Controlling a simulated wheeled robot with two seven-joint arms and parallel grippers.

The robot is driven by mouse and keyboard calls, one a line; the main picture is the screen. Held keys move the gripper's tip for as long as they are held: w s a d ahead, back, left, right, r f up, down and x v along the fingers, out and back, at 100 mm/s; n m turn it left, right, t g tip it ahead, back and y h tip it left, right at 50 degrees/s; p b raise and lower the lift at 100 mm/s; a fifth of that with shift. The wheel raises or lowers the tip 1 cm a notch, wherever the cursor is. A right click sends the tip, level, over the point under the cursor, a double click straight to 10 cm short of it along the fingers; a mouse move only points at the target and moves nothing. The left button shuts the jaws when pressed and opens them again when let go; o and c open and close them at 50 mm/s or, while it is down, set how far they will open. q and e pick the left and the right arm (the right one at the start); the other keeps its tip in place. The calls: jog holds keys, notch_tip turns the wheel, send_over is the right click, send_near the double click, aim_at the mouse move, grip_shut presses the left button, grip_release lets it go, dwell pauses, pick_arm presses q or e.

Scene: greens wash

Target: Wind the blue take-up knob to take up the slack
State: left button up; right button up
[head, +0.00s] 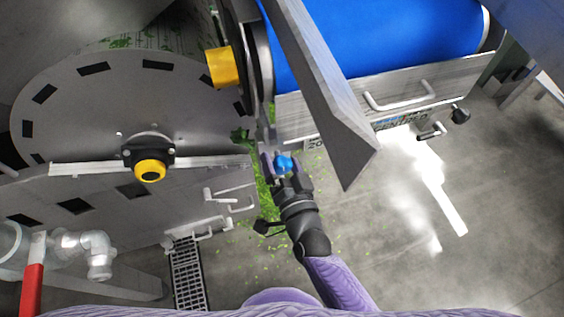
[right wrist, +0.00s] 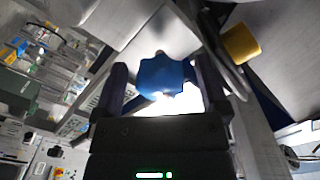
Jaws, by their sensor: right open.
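The blue take-up knob (head: 284,163) is a lobed knob beside the conveyor frame, near the middle of the head view. It also shows in the right wrist view (right wrist: 163,77), between the two fingers. My right gripper (head: 285,168) is open, with one finger on each side of the knob. In the right wrist view a gap shows between the knob and the fingers. Whether a finger touches the knob cannot be told. The blue conveyor belt (head: 370,40) lies above the knob in the head view. My left gripper is not in view.
A grey angled plate (head: 325,95) stands close to my right gripper. A round grey drum housing (head: 90,130) with a yellow-capped bearing (head: 149,170) is at left. A yellow cap (head: 222,67) sits above. Green scraps (head: 266,200) litter the floor. Open floor lies at right.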

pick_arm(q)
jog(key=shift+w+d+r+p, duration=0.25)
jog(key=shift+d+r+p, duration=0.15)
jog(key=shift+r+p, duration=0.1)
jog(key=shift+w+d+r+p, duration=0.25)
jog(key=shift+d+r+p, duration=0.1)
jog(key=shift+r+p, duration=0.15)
pick_arm(e)
jog(key=v, duration=1)
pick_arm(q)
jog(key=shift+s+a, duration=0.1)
